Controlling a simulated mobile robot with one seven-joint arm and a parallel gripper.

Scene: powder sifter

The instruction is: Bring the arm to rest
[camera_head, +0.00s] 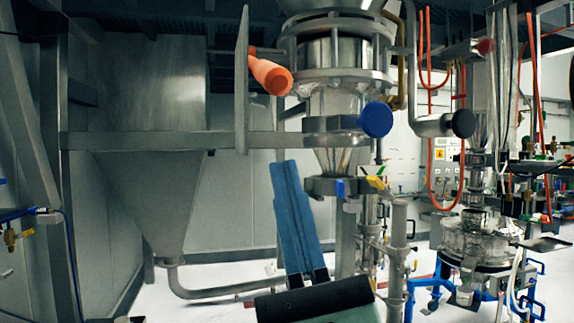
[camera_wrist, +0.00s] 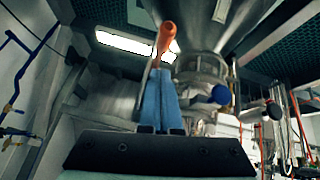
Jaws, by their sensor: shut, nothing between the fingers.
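My gripper (camera_head: 285,172) is in the lower middle of the head view, its two long blue fingers pointing up and lying side by side. It is shut and empty. It also shows in the wrist view (camera_wrist: 159,74), with the fingers closed together below the orange handle. In the head view the fingers stand in front of the grey back wall, to the left of the sifter's metal outlet cone. The dark gripper body is at the bottom edge. No fingertip contact can be made out.
The steel powder sifter (camera_head: 335,60) stands behind, with an orange handle (camera_head: 270,76) and a round blue knob (camera_head: 376,119). A large steel hopper (camera_head: 165,185) is at left. A metal vessel (camera_head: 472,238) with hoses is at right. White floor shows at lower left.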

